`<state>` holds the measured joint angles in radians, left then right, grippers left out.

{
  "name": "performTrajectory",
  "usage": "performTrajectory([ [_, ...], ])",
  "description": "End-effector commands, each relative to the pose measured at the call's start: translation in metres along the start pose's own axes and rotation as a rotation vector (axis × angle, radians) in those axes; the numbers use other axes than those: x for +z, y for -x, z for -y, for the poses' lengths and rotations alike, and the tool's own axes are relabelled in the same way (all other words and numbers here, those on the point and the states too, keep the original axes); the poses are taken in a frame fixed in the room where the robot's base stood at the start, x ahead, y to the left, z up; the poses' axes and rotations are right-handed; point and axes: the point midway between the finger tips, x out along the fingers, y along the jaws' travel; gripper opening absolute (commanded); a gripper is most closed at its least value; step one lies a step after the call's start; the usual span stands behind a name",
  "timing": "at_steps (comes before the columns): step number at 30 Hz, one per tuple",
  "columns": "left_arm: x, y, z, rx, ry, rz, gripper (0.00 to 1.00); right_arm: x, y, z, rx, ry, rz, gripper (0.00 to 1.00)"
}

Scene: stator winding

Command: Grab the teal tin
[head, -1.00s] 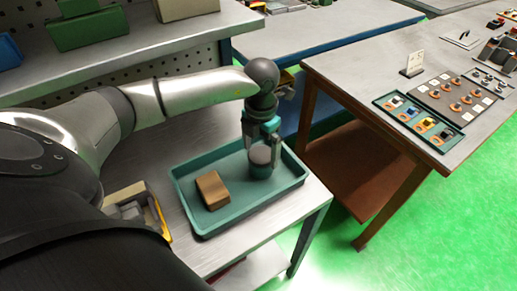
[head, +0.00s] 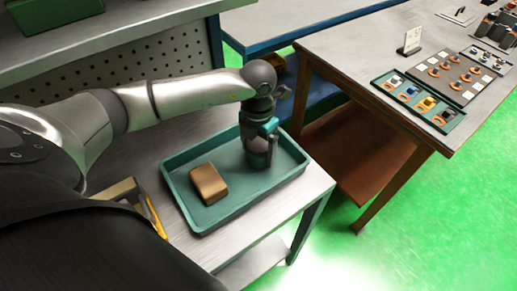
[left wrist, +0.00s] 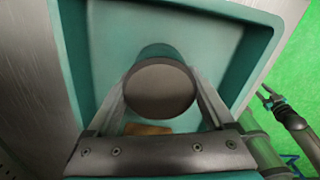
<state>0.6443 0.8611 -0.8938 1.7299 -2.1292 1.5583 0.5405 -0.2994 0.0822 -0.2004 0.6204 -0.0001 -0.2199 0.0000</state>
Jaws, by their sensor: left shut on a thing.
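The teal tin (head: 259,160) stands upright in the right part of the teal tray (head: 226,211), mostly hidden by my gripper in the head view. In the left wrist view the tin (left wrist: 159,88) shows its round grey-brown top and a teal side behind it. My left gripper (head: 259,150) reaches down from above and is shut on the tin, with one finger on each side of it. In the left wrist view the fingers (left wrist: 160,100) flank the tin. My right gripper is not clearly in the head view.
A brown block (head: 209,184) lies in the tray left of the tin. A box with a yellow edge (head: 154,214) sits left of the tray. A perforated panel and shelf (head: 130,38) rise behind. A wooden table (head: 378,100) with small parts stands to the right.

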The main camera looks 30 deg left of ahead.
Motion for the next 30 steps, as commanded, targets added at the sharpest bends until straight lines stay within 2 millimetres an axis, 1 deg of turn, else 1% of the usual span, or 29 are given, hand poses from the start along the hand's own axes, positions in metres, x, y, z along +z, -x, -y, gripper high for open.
performTrajectory([
  [1, 0.0, 0.0, 0.0, 0.0, 0.0, 0.0, 0.58, 0.001, 0.0, 0.0, 0.0, 0.0, 0.001, 0.5],
  [2, 0.0, 0.0, 0.0, 0.0, 0.0, 0.0, 0.55, 0.001, 0.0, 0.0, 0.0, 0.0, 0.001, 0.5],
  [15, 0.0, 0.0, 0.0, 0.0, 0.0, 0.0, 0.06, 0.001, 0.0, 0.0, 0.0, -0.001, 0.002, 0.5],
  [16, 0.001, 0.001, 0.0, 0.0, 0.0, 0.003, 0.04, 0.001, 0.0, 0.0, 0.0, -0.001, 0.002, 0.5],
  [25, 0.001, 0.003, -0.001, 0.0, 0.001, 0.003, 0.04, 0.001, 0.002, 0.001, -0.001, -0.001, 0.002, 0.5],
  [30, 0.003, 0.014, -0.006, 0.0, 0.002, 0.003, 0.04, 0.0, 0.009, 0.003, -0.004, -0.003, 0.001, 0.5],
])
